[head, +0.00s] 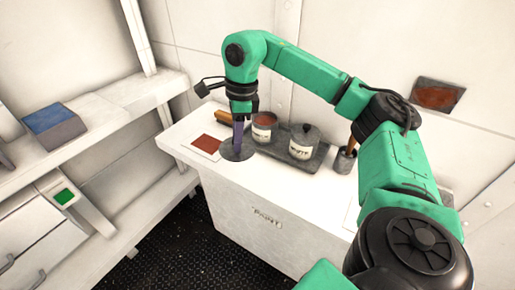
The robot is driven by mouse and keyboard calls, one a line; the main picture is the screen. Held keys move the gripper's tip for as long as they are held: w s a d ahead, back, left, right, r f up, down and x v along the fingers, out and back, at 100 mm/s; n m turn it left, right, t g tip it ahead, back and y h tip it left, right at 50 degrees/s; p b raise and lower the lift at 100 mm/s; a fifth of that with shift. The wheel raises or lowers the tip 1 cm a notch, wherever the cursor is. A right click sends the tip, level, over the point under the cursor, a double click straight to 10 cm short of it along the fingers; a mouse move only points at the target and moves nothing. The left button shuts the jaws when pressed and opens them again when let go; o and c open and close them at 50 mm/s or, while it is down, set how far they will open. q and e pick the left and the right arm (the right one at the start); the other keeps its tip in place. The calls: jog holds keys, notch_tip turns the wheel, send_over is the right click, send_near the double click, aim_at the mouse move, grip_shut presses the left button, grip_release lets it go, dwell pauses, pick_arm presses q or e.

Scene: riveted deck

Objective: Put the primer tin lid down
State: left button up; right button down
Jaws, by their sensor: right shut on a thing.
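The primer tin lid (230,154) is a dark grey disc near the front left of the white bench top. My right gripper (238,141) points straight down and is shut on the lid from above. The lid looks level and at or very close to the bench surface; I cannot tell whether it touches. Its grip point is hidden by the fingers. The open primer tin (263,134), with red-brown paint inside and a pale label, stands just right of the lid on a dark tray. My left gripper is not in view.
A lidded grey tin (303,147) stands on the tray (317,161). A red-brown swatch card (206,144) lies left of the lid. A dark cup (344,160) stands at right. Shelves (110,122) with a blue-topped box (54,124) are at left.

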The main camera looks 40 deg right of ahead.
jog(key=d+r+m+h+b, duration=0.25)
jog(key=d+r+m, duration=0.4)
jog(key=m, duration=0.85)
pick_arm(q)
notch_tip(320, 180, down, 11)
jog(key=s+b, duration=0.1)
jog(key=b, duration=0.6)
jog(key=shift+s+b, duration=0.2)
jog(key=shift+b, duration=0.15)
pick_arm(e)
jog(key=shift+t+y, duration=0.4)
jog(key=shift+y, duration=0.05)
jog(key=f, duration=1.9)
jog(key=shift+s+a+f, duration=0.15)
jog(key=shift+s+f, duration=0.05)
jog(key=shift+s, duration=0.1)
jog(key=shift+f, duration=0.1)
jog(key=c, duration=0.6)
grip_release()
jog(key=shift+c, duration=0.2)
